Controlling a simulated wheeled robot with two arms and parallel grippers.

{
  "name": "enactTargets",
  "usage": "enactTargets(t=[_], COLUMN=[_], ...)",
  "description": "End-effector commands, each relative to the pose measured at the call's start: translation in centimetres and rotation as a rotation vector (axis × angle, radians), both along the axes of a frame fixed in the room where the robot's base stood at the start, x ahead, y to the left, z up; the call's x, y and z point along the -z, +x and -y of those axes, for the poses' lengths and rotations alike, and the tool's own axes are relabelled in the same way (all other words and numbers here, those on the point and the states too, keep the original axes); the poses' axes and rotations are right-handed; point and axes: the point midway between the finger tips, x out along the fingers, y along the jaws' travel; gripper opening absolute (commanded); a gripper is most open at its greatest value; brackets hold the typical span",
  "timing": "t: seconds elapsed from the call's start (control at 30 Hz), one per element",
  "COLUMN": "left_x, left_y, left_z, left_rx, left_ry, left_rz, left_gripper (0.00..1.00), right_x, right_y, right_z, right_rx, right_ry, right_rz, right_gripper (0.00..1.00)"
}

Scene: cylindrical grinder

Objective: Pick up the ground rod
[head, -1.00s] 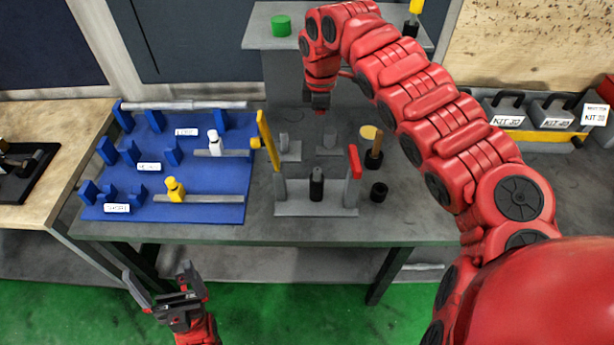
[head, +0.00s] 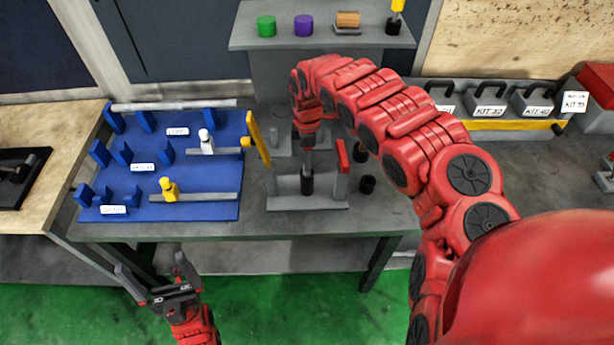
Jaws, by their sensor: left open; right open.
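A long pale rod (head: 180,105) lies across the top holders of a blue rack (head: 206,178) on the left of the table. I cannot tell whether it is the ground rod. The grey grinder fixture (head: 288,203) stands right of the rack, with a yellow lever, a red-topped post and a dark upright piece. No rod shows clearly in it, though my arm hides part of its back. My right gripper (head: 308,146) points down over the fixture's back part; its fingers are small and partly hidden. My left gripper (head: 149,268) is open and empty, low in front of the table.
White (head: 206,142) and yellow (head: 168,190) bottle-like pieces stand at grey bars on the rack. A back shelf (head: 270,43) holds green and purple cylinders and a wooden-topped block. Kit boxes (head: 489,100) are at right.

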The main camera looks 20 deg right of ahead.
Motion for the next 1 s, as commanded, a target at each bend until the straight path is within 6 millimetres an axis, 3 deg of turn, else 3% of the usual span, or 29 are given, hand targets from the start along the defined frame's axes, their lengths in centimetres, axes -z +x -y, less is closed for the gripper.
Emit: enactTargets(t=[0.2,0.33,0.7,0.77,1.0], left_x=[-2.1,-2.3,-2.4,-2.4,-2.4], left_y=[0.0,0.0,0.0,0.0,0.0], left_z=[0.0,0.0,0.0,0.0,0.0], left_rx=[0.0,0.0,0.0,0.0,0.0], left_ry=[0.0,0.0,0.0,0.0,0.0], left_rz=[0.0,0.0,0.0,0.0,0.0], left_gripper=[1.0,1.0,1.0,1.0,1.0], right_x=[2.2,3.7,4.5,4.5,4.5], right_y=[-0.2,-0.2,0.0,0.0,-0.1], right_z=[-0.3,-0.3,-0.1,-0.1,-0.1], right_rx=[-0.001,-0.001,-0.001,-0.001,0.0], right_ry=[0.003,0.004,-0.001,-0.001,-0.001], right_rz=[-0.005,-0.005,0.0,0.0,-0.001], right_gripper=[0.64,0.64,0.64,0.57,0.14])
